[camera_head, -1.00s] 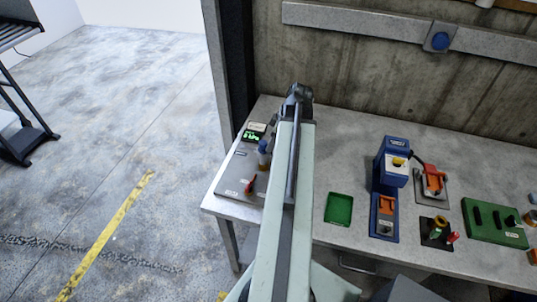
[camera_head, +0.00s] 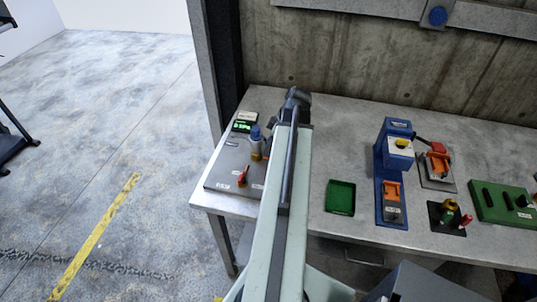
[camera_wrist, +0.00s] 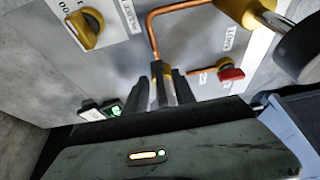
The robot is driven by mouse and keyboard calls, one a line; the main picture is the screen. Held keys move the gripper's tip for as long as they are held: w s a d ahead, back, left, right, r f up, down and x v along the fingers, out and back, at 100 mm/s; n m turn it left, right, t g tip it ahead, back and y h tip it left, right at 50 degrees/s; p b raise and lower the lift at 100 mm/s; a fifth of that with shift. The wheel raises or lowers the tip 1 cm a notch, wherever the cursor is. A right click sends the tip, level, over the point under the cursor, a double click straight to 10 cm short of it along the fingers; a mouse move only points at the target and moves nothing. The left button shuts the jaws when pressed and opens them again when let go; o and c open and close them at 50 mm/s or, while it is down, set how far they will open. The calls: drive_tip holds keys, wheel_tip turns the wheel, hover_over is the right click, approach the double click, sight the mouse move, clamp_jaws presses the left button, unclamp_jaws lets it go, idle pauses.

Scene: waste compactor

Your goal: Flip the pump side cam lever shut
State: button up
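A grey panel (camera_head: 228,178) lies at the left end of the bench in the head view. It carries a green-lit display (camera_head: 242,126), a blue-capped fitting (camera_head: 256,140) and a red handle (camera_head: 243,177). I cannot tell which part is the pump side cam lever. My arm covers the panel's right side, and my gripper is hidden behind it in the head view. In the wrist view, my gripper (camera_wrist: 165,88) points at a pale panel with a copper pipe (camera_wrist: 153,38), a brass fitting (camera_wrist: 245,12) and a red handle (camera_wrist: 230,74). Something yellowish shows between the dark fingers; contact is unclear.
Right of my arm are a green tray (camera_head: 340,198), a blue device (camera_head: 393,150), an orange clamp (camera_head: 437,163) and a green block (camera_head: 503,204). A concrete wall (camera_head: 350,60) closes off the back.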

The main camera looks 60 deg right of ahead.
drive_tip(key=shift+w+f, duration=0.15)
drive_tip(key=shift+f, duration=0.55)
drive_tip(key=shift+r, duration=0.15)
drive_tip(key=shift+a, duration=0.1)
drive_tip(key=shift+c, duration=0.3)
